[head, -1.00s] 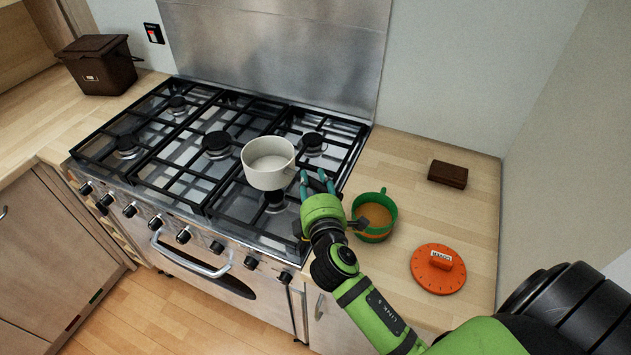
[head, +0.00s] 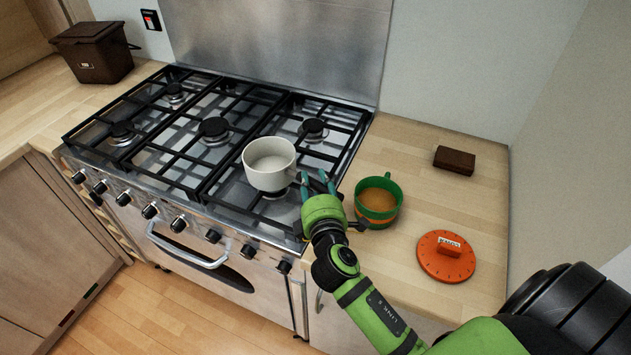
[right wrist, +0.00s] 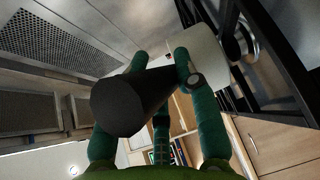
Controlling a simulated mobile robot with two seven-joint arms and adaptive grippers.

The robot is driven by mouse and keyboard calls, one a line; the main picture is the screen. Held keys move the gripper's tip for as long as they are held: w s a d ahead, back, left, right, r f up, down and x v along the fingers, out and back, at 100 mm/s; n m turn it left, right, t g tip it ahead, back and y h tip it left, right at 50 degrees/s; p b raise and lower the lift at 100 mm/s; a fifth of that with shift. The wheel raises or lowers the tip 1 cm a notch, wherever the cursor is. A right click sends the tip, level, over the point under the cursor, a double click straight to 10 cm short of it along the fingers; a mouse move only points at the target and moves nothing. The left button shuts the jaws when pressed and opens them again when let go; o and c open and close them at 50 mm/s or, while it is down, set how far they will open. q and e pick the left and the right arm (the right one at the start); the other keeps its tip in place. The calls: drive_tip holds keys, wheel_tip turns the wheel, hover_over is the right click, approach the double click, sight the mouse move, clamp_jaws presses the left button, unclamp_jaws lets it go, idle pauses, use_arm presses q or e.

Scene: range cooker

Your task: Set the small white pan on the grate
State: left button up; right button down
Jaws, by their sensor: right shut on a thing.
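The small white pan (head: 268,178) is upright over the right-hand section of the black grate (head: 222,185), above the front right burner. I cannot tell whether its base touches the bars. My right gripper (head: 317,182) is at the pan's right side, shut on its handle. The right wrist view shows the dark handle (right wrist: 130,102) between the green fingers, and part of the white pan (right wrist: 207,68) beyond them. My left gripper is not in view.
A green and orange pot (head: 378,205) stands on the counter close right of my right gripper. An orange round lid-like disc (head: 447,262) and a brown block (head: 454,160) lie farther right. A brown bin (head: 93,55) stands far left.

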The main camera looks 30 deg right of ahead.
drive_tip(key=shift+f+b, duration=0.4)
drive_tip(key=shift+f, duration=0.1)
idle(1.0)
drive_tip(key=c, duration=0.8)
unclamp_jaws()
drive_tip(key=shift+s+f, duration=0.1)
drive_tip(key=shift+f, duration=0.05)
drive_tip(key=v, duration=1.2)
